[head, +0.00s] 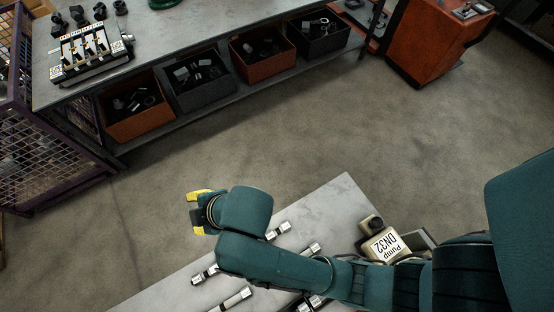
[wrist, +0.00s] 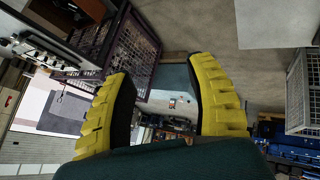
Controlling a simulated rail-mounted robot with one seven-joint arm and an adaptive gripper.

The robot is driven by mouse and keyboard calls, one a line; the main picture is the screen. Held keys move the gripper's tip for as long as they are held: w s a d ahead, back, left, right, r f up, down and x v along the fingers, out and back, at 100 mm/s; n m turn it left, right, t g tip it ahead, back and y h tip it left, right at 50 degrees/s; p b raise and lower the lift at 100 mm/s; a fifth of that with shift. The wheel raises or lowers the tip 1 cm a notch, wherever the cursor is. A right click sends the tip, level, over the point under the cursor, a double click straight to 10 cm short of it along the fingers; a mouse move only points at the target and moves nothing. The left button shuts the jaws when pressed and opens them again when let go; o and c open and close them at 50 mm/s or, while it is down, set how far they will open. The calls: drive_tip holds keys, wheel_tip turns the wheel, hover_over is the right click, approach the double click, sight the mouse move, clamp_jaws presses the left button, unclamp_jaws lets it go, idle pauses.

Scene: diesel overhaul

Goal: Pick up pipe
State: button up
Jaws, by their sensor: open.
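Several short pipes with bright metal ends lie on the light grey table at the bottom of the head view. One pipe (head: 236,299) lies near the front, partly cut off by the frame edge. Others show only in part because my arm covers them, such as the pipe end (head: 278,231) and the pipe end (head: 205,274). My gripper (head: 194,212) is open and empty, out past the table's left edge. In the wrist view my gripper (wrist: 163,95) shows two yellow ridged fingers spread apart with nothing between them. No pipe shows in the wrist view.
A workbench (head: 185,30) with several bins of parts stands at the back, beside a purple mesh cage (head: 40,150). The floor between (head: 240,150) is clear.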

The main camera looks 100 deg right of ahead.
drive_tip(key=s+f+g+b, duration=0.1)
drive_tip(key=s+f+g, duration=0.2)
drive_tip(key=s+f, duration=0.6)
drive_tip(key=n+g+y+b, duration=0.2)
drive_tip(key=g+y, duration=0.1)
drive_tip(key=g, duration=0.1)
hover_over(278, 231)
drive_tip(key=f, duration=1.9)
drive_tip(key=shift+a+f, duration=0.3)
drive_tip(key=shift+a, duration=0.1)
drive_tip(key=f, duration=0.4)
drive_tip(key=d+f, duration=0.1)
drive_tip(key=f, duration=0.1)
clamp_jaws()
